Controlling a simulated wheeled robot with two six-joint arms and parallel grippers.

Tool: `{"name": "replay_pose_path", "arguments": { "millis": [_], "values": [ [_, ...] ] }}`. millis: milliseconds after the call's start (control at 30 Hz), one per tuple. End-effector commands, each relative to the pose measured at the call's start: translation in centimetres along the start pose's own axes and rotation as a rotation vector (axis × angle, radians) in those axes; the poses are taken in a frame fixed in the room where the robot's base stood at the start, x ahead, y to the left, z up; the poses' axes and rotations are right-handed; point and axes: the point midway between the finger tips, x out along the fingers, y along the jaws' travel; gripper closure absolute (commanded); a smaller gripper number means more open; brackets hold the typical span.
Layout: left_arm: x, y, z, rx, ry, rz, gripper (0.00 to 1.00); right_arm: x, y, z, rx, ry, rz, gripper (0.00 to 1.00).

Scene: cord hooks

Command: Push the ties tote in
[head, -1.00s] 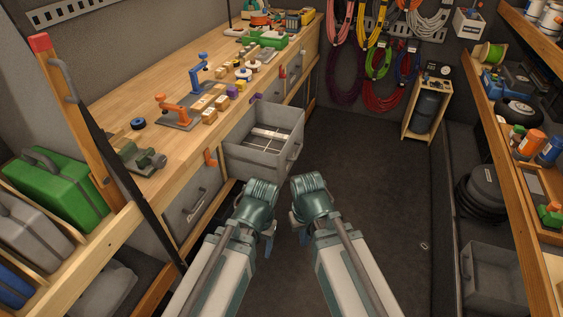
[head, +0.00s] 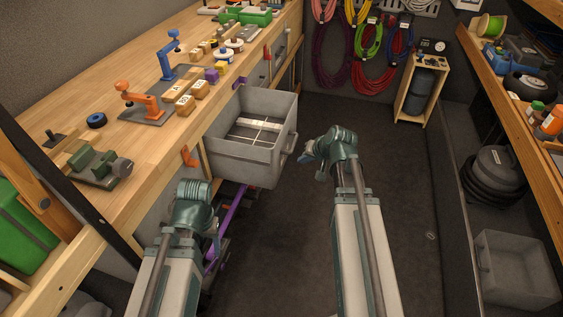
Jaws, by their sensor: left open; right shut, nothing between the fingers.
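The grey tote (head: 242,163) sticks out from under the workbench, open at the top. Pale strips (head: 258,124) lie across its inside, and a handle (head: 290,147) is on its right-hand face. I cannot read a label on it. My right gripper (head: 311,152) is just right of the tote, near the handle, shut and empty; I see a small gap to the tote. My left gripper (head: 216,236) is open, lower and to the left, below the tote and beside the bench front. Its fingers are mostly hidden by its own wrist.
The workbench (head: 150,75) carries an orange clamp (head: 139,99), a blue clamp (head: 169,52) and several small blocks. An orange latch (head: 188,156) is on the bench front. A purple strip (head: 229,222) shows below the tote. The dark floor (head: 290,240) is clear in the middle.

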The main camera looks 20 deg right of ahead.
Motion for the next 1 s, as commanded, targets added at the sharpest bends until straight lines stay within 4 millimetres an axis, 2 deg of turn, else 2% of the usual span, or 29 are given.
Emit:
{"name": "replay_pose_path", "arguments": {
  "millis": [500,667,700,800,1000],
  "values": [
    [6.9,0.7,-0.4,0.000,0.000,0.000,0.34,8.5,0.2,0.2,-0.003,-0.002,0.000,1.00],
    [8.7,0.8,-0.5,0.000,0.000,0.000,0.34,10.7,0.2,0.2,-0.003,-0.002,0.000,1.00],
    [7.9,0.8,-0.5,0.000,0.000,0.000,0.34,10.4,-0.9,0.0,-0.004,-0.004,-0.001,1.00],
    [7.8,0.7,-0.5,0.000,0.000,0.000,0.34,11.0,-2.1,0.0,-0.004,-0.002,0.001,1.00],
    [7.8,0.7,-0.5,0.000,0.000,0.000,0.34,11.6,-3.4,0.0,-0.002,-0.001,0.001,1.00]
  ]
}}
